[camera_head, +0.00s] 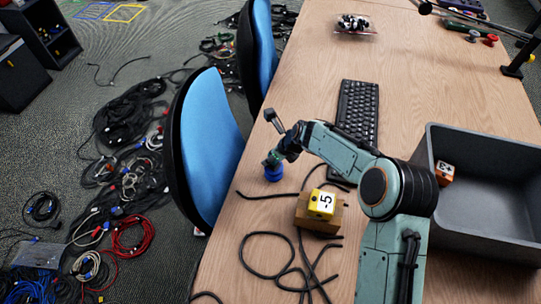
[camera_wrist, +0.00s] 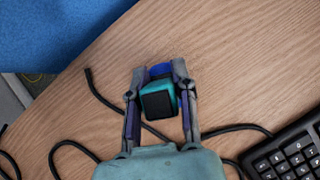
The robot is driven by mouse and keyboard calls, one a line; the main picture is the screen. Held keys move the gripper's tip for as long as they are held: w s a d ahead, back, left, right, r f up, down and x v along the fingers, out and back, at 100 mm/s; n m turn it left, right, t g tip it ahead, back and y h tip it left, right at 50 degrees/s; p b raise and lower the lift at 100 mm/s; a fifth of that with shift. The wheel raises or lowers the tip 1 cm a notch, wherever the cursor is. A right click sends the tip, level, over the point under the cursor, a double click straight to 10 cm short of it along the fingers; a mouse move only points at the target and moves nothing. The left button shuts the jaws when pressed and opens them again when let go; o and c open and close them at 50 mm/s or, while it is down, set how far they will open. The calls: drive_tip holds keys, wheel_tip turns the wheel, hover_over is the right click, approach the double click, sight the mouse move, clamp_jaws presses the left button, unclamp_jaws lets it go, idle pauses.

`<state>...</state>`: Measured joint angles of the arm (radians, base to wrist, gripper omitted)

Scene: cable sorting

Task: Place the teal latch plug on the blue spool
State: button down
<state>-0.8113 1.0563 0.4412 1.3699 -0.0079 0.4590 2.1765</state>
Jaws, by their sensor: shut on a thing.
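My gripper (camera_head: 278,155) is over the left edge of the table, pointing down, and shut on the teal latch plug (camera_head: 269,161). In the wrist view the plug (camera_wrist: 157,101), teal with a black face, sits between the two fingers of my gripper (camera_wrist: 158,84). The blue spool (camera_head: 273,174) stands on the table directly below the plug in the head view. In the wrist view only a blue part of the spool (camera_wrist: 160,70) shows past the plug; the rest is hidden. I cannot tell whether plug and spool touch.
A yellow numbered cube (camera_head: 321,203) sits on a wooden block (camera_head: 318,222) near my arm. A loose black cable (camera_head: 265,272) lies around it. A keyboard (camera_head: 358,112) is to the right. A grey bin (camera_head: 480,205) holds an orange cube (camera_head: 445,170). Blue chairs (camera_head: 210,130) adjoin the left edge.

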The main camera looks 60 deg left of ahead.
drive_tip(key=c, duration=0.9)
unclamp_jaws()
drive_tip(key=shift+f, duration=0.1)
